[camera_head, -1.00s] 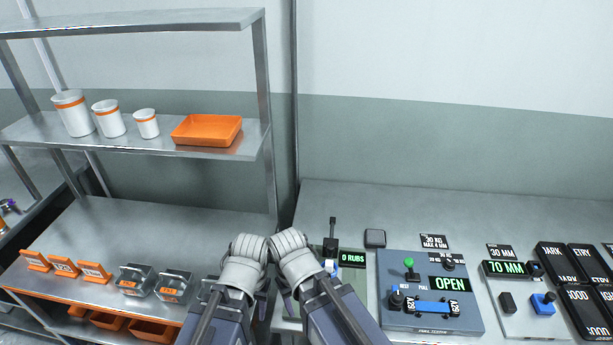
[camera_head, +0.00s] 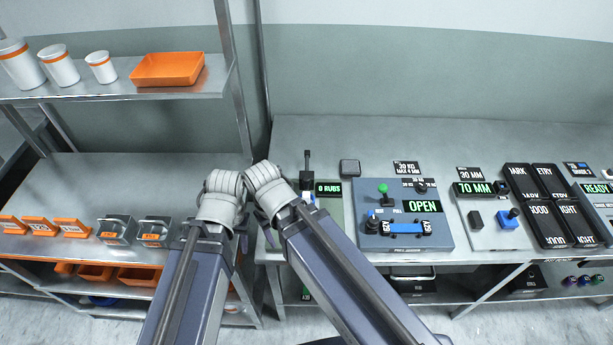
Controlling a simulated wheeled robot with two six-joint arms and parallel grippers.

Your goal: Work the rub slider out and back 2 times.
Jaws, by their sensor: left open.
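The rub unit stands at the left end of the right bench, with an upright black post (camera_head: 307,162) and a small display (camera_head: 328,188) reading "0 RUBS". A blue part (camera_head: 308,197) shows beside the display, partly hidden by my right arm. I cannot tell for sure which part is the slider. My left gripper (camera_head: 241,221) is open, mostly hidden behind its own wrist, left of the rub unit. My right gripper (camera_head: 266,222) is just left of the unit, its jaws too hidden to read. I see neither gripper touching the unit.
Right of the rub unit are a dark square pad (camera_head: 350,167), a pull tester (camera_head: 405,243) reading "OPEN", and a gauge (camera_head: 474,188) reading "70 MM". Black labelled blocks (camera_head: 550,205) stand further right. Metal clip holders (camera_head: 116,229) and an orange tray (camera_head: 168,68) are left.

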